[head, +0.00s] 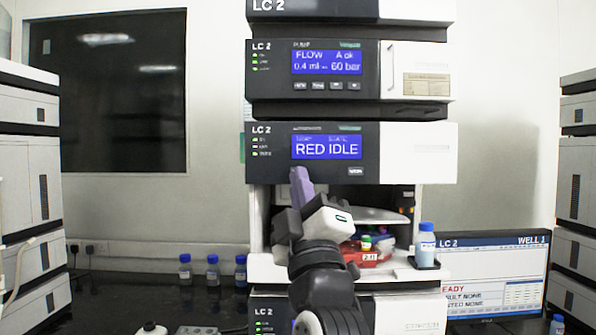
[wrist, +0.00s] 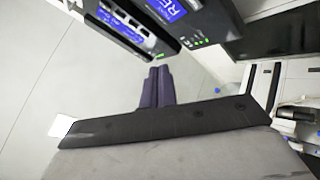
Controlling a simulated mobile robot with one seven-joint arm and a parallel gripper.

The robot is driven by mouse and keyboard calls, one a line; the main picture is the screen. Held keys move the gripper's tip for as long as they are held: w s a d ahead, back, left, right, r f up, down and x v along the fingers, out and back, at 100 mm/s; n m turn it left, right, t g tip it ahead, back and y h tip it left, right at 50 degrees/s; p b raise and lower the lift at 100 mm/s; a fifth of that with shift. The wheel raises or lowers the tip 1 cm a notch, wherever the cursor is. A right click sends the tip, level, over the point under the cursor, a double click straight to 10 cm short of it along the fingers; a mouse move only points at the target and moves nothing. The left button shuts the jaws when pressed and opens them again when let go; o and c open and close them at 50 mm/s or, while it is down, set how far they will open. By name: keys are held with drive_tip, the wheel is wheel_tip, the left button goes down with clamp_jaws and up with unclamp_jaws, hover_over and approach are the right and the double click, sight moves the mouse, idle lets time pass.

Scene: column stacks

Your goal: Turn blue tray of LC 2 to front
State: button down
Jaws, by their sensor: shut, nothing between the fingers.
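The LC 2 stack stands in the middle of the head view. Its sampler module (head: 420,150) has a display reading "RED IDLE". Below it is an open bay with a red tray (head: 372,260) at the front, holding coloured vials and a label. A light disc-like plate (head: 375,215) shows above the tray. The fingers (wrist: 156,72) also show shut in the wrist view.
A blue-capped bottle (head: 426,247) stands on a small ledge at the bay's right. A monitor (head: 495,275) is to the right. Several blue-capped bottles (head: 212,270) stand on the dark bench at left. Other stacks (head: 28,170) flank both sides.

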drive_tip(key=w, duration=0.8)
drive_tip(key=shift+w, duration=0.4)
drive_tip(key=shift+w, duration=0.1)
idle(1.8)
drive_tip(key=shift+w, duration=0.35)
drive_tip(key=shift+w, duration=0.4)
idle(0.6)
drive_tip(key=shift+s, duration=0.15)
drive_tip(key=shift+s+b, duration=0.3)
drive_tip(key=shift+s, duration=0.4)
drive_tip(key=shift+s, duration=2.5)
